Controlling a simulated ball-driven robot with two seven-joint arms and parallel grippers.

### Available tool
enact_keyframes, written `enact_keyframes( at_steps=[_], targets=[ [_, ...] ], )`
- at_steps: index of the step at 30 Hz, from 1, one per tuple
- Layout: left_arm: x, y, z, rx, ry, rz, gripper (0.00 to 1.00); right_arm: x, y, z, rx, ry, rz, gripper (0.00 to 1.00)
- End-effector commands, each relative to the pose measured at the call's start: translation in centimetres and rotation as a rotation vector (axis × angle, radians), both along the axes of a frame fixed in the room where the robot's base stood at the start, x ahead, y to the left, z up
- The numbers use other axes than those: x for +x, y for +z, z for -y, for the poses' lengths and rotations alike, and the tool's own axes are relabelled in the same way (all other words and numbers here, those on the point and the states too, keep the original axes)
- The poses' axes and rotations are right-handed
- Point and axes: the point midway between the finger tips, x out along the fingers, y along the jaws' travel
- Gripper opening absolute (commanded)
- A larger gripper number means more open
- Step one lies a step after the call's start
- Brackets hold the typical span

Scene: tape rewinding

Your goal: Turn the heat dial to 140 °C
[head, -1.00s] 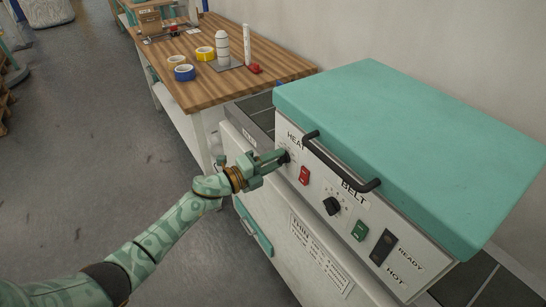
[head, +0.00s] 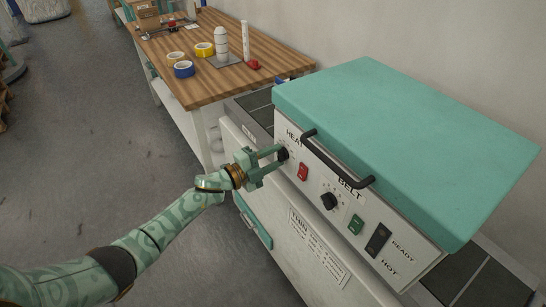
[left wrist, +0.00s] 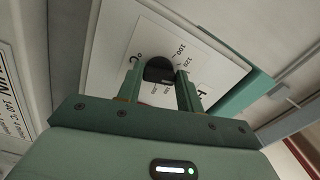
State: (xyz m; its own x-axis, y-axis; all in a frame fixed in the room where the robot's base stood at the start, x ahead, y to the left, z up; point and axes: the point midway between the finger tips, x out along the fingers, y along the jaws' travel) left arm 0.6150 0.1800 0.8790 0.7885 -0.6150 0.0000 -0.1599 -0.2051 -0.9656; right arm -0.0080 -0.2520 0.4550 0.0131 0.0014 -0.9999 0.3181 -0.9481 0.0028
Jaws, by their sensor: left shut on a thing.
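The heat dial (left wrist: 159,70) is a black knob on the machine's pale front panel, under the "HEAT" label. In the head view the dial (head: 283,154) is partly covered by my left gripper (head: 279,153). In the left wrist view my left gripper (left wrist: 160,82) has one green finger on each side of the dial and is shut on it. Scale marks with "100" and a "°C" sign show around the dial; the exact setting cannot be read. My right gripper is not in view.
On the panel are a red switch (head: 303,172), a black belt dial (head: 329,201) and a green switch (head: 356,224). A black handle (head: 338,160) juts out above them below the teal lid (head: 400,140). A wooden table (head: 195,85) with tape rolls stands behind.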

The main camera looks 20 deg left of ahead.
Motion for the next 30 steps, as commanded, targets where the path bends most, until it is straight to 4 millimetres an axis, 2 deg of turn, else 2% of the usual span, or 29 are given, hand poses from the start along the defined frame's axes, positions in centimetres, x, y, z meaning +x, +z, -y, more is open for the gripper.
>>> enact_keyframes(
  at_steps=[7,8,9,10,18,22,26,30],
  targets=[
    [-0.1,-0.2,-0.1,0.003,0.001,-0.003,0.14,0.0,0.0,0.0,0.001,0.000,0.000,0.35],
    [-0.1,-0.2,-0.1,0.003,0.001,-0.003,0.45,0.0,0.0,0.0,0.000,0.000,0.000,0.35],
    [-0.1,-0.2,-0.1,0.003,0.001,-0.003,0.56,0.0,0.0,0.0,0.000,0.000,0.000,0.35],
    [-0.1,-0.2,0.0,0.003,0.001,-0.002,0.58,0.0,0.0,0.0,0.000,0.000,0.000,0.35],
    [-0.1,-0.1,-0.1,0.002,0.000,-0.001,0.58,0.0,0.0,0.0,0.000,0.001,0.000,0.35],
    [-1.0,0.0,-0.8,0.002,0.001,-0.001,0.58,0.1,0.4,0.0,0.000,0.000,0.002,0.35],
    [-3.1,0.1,-2.4,0.004,0.000,-0.001,0.58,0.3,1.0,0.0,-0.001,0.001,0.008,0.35],
    [-6.3,0.0,-4.9,0.005,0.001,-0.003,0.58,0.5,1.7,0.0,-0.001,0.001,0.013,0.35]
  ],
)
